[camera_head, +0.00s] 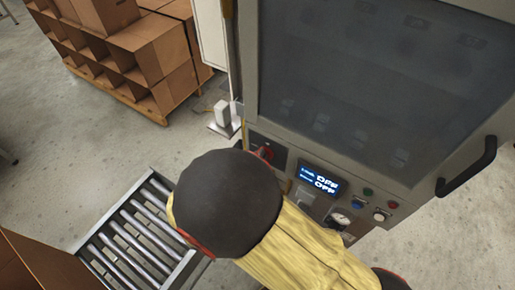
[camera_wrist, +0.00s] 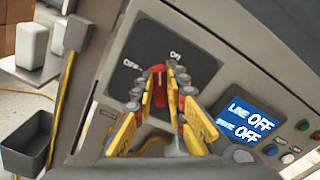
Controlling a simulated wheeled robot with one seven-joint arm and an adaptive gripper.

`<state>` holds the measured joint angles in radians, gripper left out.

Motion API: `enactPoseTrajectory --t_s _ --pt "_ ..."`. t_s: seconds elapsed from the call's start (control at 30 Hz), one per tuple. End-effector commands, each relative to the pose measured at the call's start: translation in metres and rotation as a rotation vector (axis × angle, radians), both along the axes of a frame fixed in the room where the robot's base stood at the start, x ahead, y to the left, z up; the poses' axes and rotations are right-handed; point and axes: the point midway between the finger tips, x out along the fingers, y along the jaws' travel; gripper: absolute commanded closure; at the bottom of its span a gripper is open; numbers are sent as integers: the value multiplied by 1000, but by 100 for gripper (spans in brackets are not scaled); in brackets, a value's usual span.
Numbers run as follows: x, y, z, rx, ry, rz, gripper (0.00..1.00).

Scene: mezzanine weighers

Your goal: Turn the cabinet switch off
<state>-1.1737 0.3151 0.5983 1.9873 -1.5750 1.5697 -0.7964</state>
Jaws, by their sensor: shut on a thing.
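The cabinet switch is a red knob (camera_wrist: 158,88) on a dark plate (camera_wrist: 190,62) with an OFF label at its upper left and an ON label at its upper right. My gripper (camera_wrist: 160,74) is shut on the knob, one yellow finger on each side. The knob's exact angle is hard to tell between the fingers. The cabinet's blue display (camera_wrist: 248,120) reads LINE OFF and a second line ending in OFF. In the head view, a bit of the red knob (camera_head: 266,152) shows beside my arm, which hides my gripper.
The cabinet (camera_head: 247,70) has a dark window, a black handle (camera_head: 467,167) at right and small buttons (camera_head: 367,191) below. A roller conveyor (camera_head: 140,232) stands at lower left. Cardboard boxes (camera_head: 150,48) stand at upper left. A grey bin (camera_wrist: 28,145) hangs left of the panel.

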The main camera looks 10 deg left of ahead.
Motion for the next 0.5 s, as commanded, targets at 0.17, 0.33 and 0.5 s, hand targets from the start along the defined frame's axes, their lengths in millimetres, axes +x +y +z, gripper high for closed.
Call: enactPoseTrajectory --t_s 0.17,0.33,0.5 --pt "1 2 5 -138 58 1 100" --pt "1 3 3 -283 118 1 100" --pt "2 5 0 -431 179 1 100"
